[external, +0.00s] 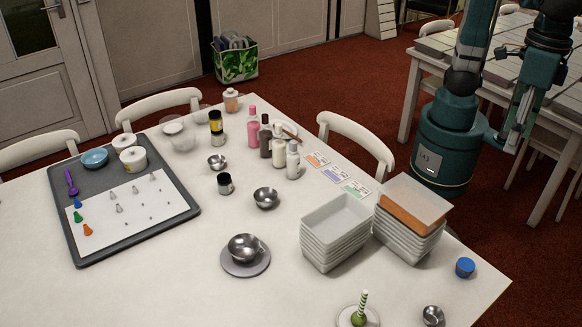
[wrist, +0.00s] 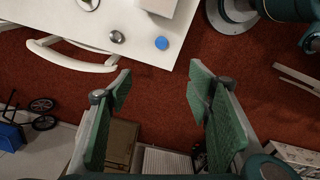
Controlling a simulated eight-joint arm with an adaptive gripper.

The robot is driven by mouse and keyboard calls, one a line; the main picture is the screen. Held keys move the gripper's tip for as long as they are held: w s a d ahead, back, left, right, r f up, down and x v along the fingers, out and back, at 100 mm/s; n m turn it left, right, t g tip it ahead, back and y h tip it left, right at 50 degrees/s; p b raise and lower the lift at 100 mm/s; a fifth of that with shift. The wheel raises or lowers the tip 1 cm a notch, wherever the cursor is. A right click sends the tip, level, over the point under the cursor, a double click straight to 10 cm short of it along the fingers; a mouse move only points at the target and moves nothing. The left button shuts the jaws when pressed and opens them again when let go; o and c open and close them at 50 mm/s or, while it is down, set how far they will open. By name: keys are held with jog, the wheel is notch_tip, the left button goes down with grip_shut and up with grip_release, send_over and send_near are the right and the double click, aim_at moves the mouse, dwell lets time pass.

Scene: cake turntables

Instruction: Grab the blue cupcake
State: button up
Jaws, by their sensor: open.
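The blue cupcake (external: 465,267) is a small round blue-topped item near the right corner of the white table (external: 480,295) in the external view. It also shows in the wrist view (wrist: 161,43), near the table's edge. My gripper (wrist: 160,78) is open in the wrist view, with two green fingers spread wide and nothing between them. The cupcake lies beyond the fingertips, apart from them. In the external view my arm is at the upper right, away from the table, and its fingers cannot be made out clearly.
Stacked white trays (external: 337,230), another stack with an orange layer (external: 410,230), and a plate with a green item (external: 358,316) are nearby. A white chair (wrist: 70,55) stands at the table edge.

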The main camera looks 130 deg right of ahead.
jog(key=a+n, duration=0.1)
jog(key=a, duration=0.1)
send_over(468, 265)
notch_tip(468, 265, down, 37)
jog(key=shift+w+f, duration=0.1)
jog(key=shift+f, duration=0.4)
jog(key=shift+f+b, duration=0.35)
jog(key=shift+f, duration=0.95)
jog(key=shift+f, duration=0.1)
jog(key=shift+f+b, duration=0.75)
jog(key=shift+f, duration=1.75)
jog(key=shift+c, duration=0.5)
